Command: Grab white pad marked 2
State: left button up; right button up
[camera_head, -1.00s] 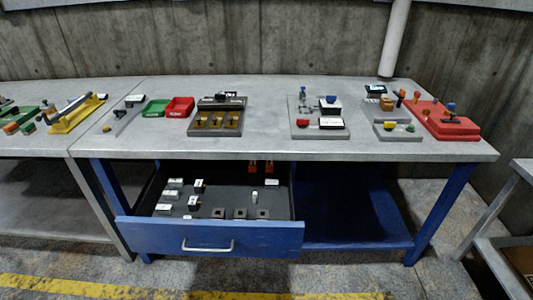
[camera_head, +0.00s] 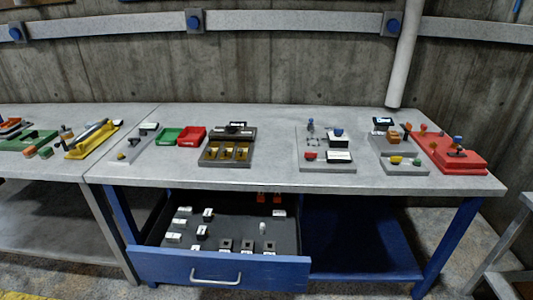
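Several small white pads lie in the open drawer under the table; one is at the back left (camera_head: 184,210), one lies in front of it (camera_head: 178,222) and one is further forward (camera_head: 172,237). Black-and-white blocks (camera_head: 207,214) stand just to their right. Their markings are too small to read, so I cannot tell which pad bears a 2. The blue-fronted drawer (camera_head: 150,264) is pulled out, with its handle facing me. Neither of my grippers is in view.
The grey tabletop (camera_head: 270,160) bears green (camera_head: 168,135) and red (camera_head: 192,136) trays, a fixture with brass-coloured parts (camera_head: 228,148), grey plates and a red base (camera_head: 455,155). Square dark sockets (camera_head: 247,246) and a small white cylinder (camera_head: 262,227) are in the drawer.

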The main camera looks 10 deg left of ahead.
aim_at(177, 223)
jog(key=u, duration=0.45)
jog(key=k, duration=0.6)
jog(key=u, duration=0.9)
jog(key=i, duration=1.55)
jog(key=z, duration=0.65)
